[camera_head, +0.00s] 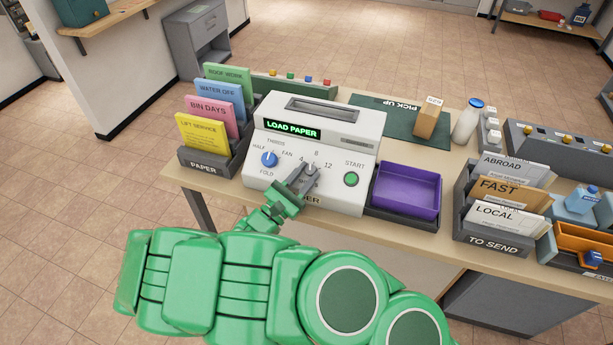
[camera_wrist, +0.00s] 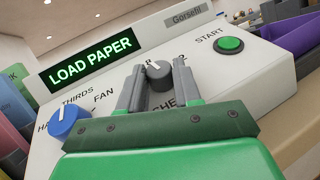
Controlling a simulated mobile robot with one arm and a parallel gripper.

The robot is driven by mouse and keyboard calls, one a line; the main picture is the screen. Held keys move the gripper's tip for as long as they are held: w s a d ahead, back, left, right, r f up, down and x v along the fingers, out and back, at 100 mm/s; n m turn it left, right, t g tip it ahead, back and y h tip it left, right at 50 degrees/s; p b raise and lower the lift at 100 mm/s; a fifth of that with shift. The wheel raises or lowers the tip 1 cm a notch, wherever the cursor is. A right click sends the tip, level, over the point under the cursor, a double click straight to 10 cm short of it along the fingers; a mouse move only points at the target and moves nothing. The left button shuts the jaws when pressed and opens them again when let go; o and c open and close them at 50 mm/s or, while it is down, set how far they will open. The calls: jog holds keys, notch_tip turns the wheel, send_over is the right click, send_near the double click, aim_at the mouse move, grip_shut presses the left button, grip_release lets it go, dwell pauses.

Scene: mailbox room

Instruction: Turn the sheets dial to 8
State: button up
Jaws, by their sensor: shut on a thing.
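The folding machine (camera_head: 340,135) stands on the table, its display reading LOAD PAPER. Its sheets dial (camera_wrist: 159,76) is a dark grey knob with a white pointer mark, with 4, 8 and 12 around it in the head view. My gripper (camera_wrist: 158,88) is shut on this dial, one grey finger on each side. In the wrist view the mark points up and slightly left, towards the partly hidden 8; the left finger hides the 4. In the head view my gripper (camera_head: 303,178) covers most of the dial and part of the SHEETS label.
The blue fold dial (camera_head: 269,159) is left of my gripper, the green START button (camera_head: 351,179) to the right. A paper rack (camera_head: 214,163) with coloured sheets stands left. A purple tray (camera_head: 407,191) and a TO SEND rack (camera_head: 492,241) stand right.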

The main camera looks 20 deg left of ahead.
jog(key=shift+w+a+m+g+h, duration=0.1)
jog(key=shift+a+m+g+h, duration=0.1)
jog(key=shift+m+g+h, duration=0.95)
jog(key=shift+m+h, duration=0.45)
jog(key=shift+h, duration=0.1)
jog(key=o, duration=0.7)
jog(key=shift+o, duration=0.2)
jog(key=v, duration=0.7)
jog(key=shift+s+a, duration=0.25)
jog(key=shift+s, duration=0.1)
